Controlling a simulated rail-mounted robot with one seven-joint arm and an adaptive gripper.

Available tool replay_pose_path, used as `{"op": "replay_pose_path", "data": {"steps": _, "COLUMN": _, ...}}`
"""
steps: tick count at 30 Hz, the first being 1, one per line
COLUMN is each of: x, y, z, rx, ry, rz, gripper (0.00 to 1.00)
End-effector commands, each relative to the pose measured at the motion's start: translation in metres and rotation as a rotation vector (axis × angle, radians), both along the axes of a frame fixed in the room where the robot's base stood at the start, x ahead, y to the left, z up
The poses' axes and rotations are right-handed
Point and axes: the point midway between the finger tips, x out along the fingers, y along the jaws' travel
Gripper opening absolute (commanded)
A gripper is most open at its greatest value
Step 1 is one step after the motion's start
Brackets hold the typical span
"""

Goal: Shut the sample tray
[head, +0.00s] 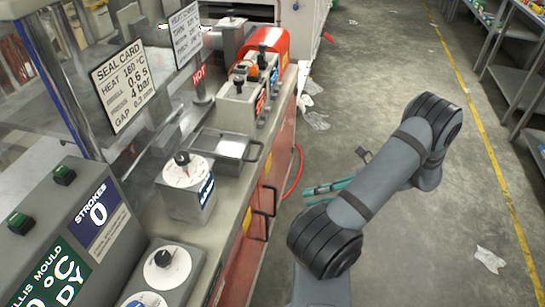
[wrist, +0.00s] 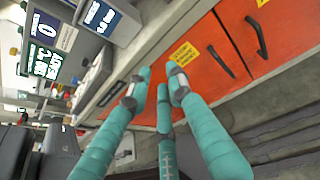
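A shallow grey metal tray (head: 222,144) with a dark bar handle (head: 256,151) sits on the bench top behind the white dial box; I take it to be the sample tray. Its handle points to the bench's front edge; how far it stands out is hard to tell. My gripper (head: 312,190) has teal fingers and hangs over the floor to the right of the bench front, apart from the tray. In the wrist view its fingertips (wrist: 156,84) are spread with nothing between them. I cannot make out the tray clearly there.
The white dial box (head: 187,187) stands near the tray. A box with switches (head: 245,103) and a red cylinder (head: 268,43) stand behind it. Orange cabinet doors with dark handles (head: 267,199) line the bench front. The floor (head: 400,60) right of the bench is mostly clear.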

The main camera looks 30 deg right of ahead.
Motion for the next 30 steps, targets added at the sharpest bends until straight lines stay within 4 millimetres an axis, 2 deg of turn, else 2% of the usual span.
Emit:
{"op": "replay_pose_path", "data": {"steps": 1, "x": 0.014, "y": -0.008, "z": 0.006, "rx": 0.018, "ry": -0.042, "rz": -0.024, "gripper": 0.16}}
{"op": "replay_pose_path", "data": {"steps": 4, "x": 0.033, "y": -0.025, "z": 0.029, "rx": 0.032, "ry": -0.123, "rz": -0.083, "gripper": 0.10}}
{"op": "replay_pose_path", "data": {"steps": 8, "x": 0.046, "y": -0.030, "z": 0.051, "rx": 0.070, "ry": -0.198, "rz": -0.122, "gripper": 0.02}}
{"op": "replay_pose_path", "data": {"steps": 11, "x": 0.050, "y": -0.028, "z": 0.056, "rx": 0.065, "ry": -0.228, "rz": -0.120, "gripper": 0.00}}
{"op": "replay_pose_path", "data": {"steps": 17, "x": 0.070, "y": -0.009, "z": 0.052, "rx": 0.062, "ry": -0.230, "rz": -0.113, "gripper": 0.00}}
{"op": "replay_pose_path", "data": {"steps": 30, "x": 0.132, "y": 0.047, "z": 0.035, "rx": 0.061, "ry": -0.227, "rz": -0.114, "gripper": 0.00}}
